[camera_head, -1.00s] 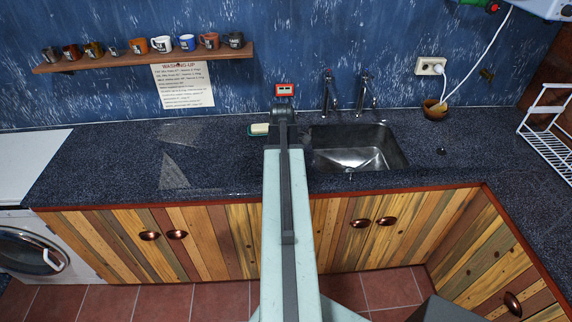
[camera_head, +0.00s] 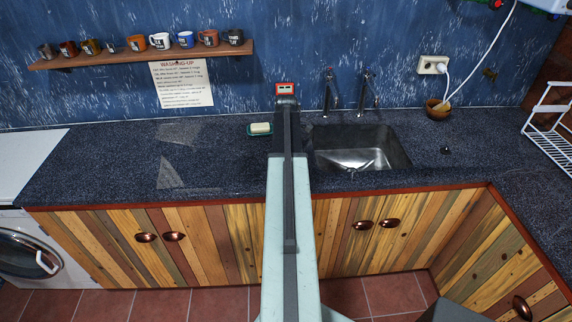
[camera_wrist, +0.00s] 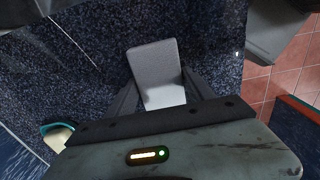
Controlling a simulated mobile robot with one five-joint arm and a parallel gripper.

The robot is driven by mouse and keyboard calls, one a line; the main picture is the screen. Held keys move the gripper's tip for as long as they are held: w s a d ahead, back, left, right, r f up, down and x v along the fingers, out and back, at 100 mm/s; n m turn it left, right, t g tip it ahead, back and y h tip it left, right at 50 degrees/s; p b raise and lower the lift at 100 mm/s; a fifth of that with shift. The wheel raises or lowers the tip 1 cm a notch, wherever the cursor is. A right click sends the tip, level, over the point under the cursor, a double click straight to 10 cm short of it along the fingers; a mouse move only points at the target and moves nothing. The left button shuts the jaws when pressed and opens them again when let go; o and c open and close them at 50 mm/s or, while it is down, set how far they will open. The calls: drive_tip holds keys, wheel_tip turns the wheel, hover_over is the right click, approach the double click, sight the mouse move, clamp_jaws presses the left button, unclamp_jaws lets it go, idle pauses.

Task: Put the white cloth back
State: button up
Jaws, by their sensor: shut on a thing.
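The white cloth (camera_wrist: 157,72) shows in the wrist view as a pale, flat, rounded rectangle between my fingers. My gripper (camera_wrist: 160,88) is shut on it, above the dark speckled counter. In the head view my arm covers the middle of the counter, and the cloth is hidden behind it. The end of my arm (camera_head: 286,103) shows there just left of the sink, near the back wall.
A soap dish with pale soap (camera_head: 260,129) sits just left of my arm. The sink (camera_head: 360,148) is at the right, with two taps behind it. A mug shelf (camera_head: 150,55) hangs on the wall. The counter (camera_head: 110,160) at left is clear; a white rack (camera_head: 550,130) stands far right.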

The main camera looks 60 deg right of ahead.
drive_tip(key=o, duration=1.2)
wheel_tip(320, 180, up, 12)
drive_tip(key=p, duration=1.2)
drive_tip(key=shift+r, duration=0.15)
